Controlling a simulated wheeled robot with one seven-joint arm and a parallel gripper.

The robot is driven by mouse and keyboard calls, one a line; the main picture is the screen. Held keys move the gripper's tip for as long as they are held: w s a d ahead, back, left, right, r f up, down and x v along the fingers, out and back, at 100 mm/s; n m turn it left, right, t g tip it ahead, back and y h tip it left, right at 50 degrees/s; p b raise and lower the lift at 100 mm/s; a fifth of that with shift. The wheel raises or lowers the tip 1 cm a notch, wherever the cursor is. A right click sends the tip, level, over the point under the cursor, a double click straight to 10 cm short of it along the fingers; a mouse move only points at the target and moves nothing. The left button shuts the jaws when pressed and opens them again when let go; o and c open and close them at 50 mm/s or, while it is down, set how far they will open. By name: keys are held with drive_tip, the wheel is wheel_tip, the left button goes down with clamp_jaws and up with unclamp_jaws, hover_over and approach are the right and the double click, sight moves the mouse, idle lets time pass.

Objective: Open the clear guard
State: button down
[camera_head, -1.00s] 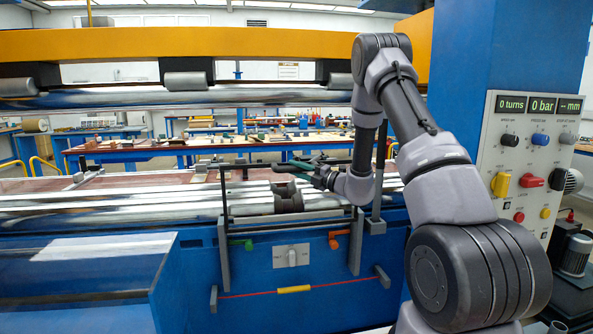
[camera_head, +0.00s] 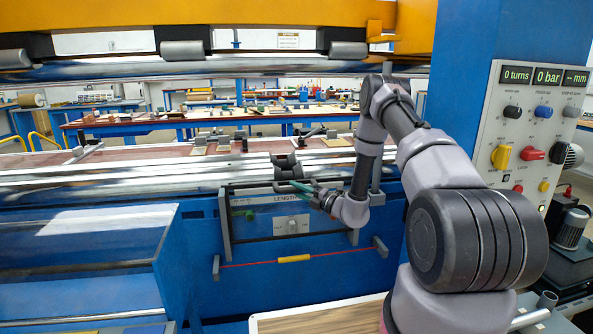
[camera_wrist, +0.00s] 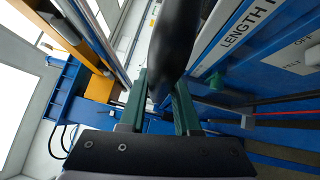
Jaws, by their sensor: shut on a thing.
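The clear guard (camera_head: 265,225) is a see-through panel with a dark top rail and grey side posts on the front of the blue machine, below the steel rollers. The LENGTH lettering and a grey switch plate (camera_head: 292,225) show at the panel. My gripper (camera_head: 306,189) reaches in from the right at the rail's height. In the wrist view, the green fingers (camera_wrist: 160,100) are closed around a dark round bar (camera_wrist: 172,45), which looks like the guard's rail. The right part of the guard is partly hidden behind my wrist.
A control panel (camera_head: 532,140) with knobs and displays stands at the right. A red bar (camera_head: 340,253) with a yellow middle runs below the guard. A blue housing with a glassy top (camera_head: 90,235) is at the left. A wooden surface (camera_head: 320,318) shows at the bottom.

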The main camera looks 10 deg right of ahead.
sight(297, 201)
wheel_tip(297, 201, down, 5)
drive_tip(key=shift+f, duration=0.1)
idle(0.4)
drive_tip(key=c, duration=0.6)
unclamp_jaws()
drive_tip(key=shift+d, duration=0.1)
drive_tip(key=v, duration=1)
drive_tip(key=shift+s+d, duration=0.2)
drive_tip(key=shift+s, duration=0.1)
